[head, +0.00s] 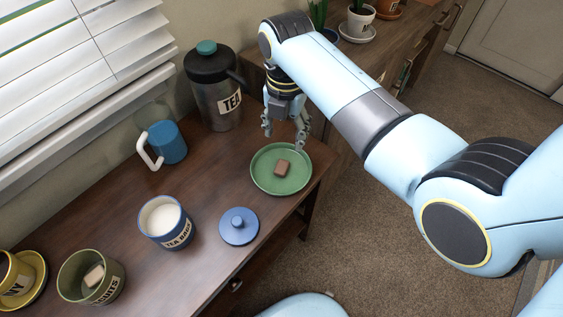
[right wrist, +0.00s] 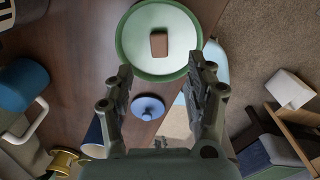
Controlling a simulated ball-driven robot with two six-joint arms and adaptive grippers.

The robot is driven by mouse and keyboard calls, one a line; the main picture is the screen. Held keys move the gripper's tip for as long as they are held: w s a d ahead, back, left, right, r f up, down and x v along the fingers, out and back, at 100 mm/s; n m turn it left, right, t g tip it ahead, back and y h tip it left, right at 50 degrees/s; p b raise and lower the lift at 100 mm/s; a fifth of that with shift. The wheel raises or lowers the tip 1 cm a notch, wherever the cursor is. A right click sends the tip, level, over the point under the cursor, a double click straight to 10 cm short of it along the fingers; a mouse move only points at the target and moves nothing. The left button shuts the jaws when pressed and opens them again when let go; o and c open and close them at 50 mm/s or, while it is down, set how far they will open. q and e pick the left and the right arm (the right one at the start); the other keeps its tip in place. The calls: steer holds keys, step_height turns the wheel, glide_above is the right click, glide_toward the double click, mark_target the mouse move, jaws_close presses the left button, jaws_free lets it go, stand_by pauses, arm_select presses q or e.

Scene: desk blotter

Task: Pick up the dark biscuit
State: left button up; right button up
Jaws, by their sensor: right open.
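The dark biscuit (head: 282,168) is a small brown block lying on a green plate (head: 262,183) near the desk's right edge. In the right wrist view the biscuit (right wrist: 159,44) lies on the pale middle of the plate (right wrist: 124,50), beyond the fingertips. My right gripper (head: 285,133) points down above the far edge of the plate, open and empty; its two fingers (right wrist: 160,75) are spread apart in the right wrist view. The gripper is apart from the biscuit. My left gripper is not in view.
A tea pot (head: 208,98) stands behind the plate. A blue mug (head: 168,141), a tea bags jar (head: 158,229), its blue lid (head: 240,224) and a green biscuits jar (head: 107,291) with a paler biscuit inside stand leftward. Bare desk lies left of the plate.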

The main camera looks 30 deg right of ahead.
steer(key=b, duration=0.1)
glide_above(282, 166)
steer(key=d, duration=0.1)
steer(key=f, duration=0.5)
steer(key=shift+w, duration=0.35)
steer(key=f, duration=0.3)
steer(key=a+f+b, duration=0.1)
steer(key=f, duration=0.1)
steer(key=shift+s, duration=0.4)
steer(key=shift+f, duration=0.3)
steer(key=shift+c, duration=0.2)
steer(key=c, duration=0.8)
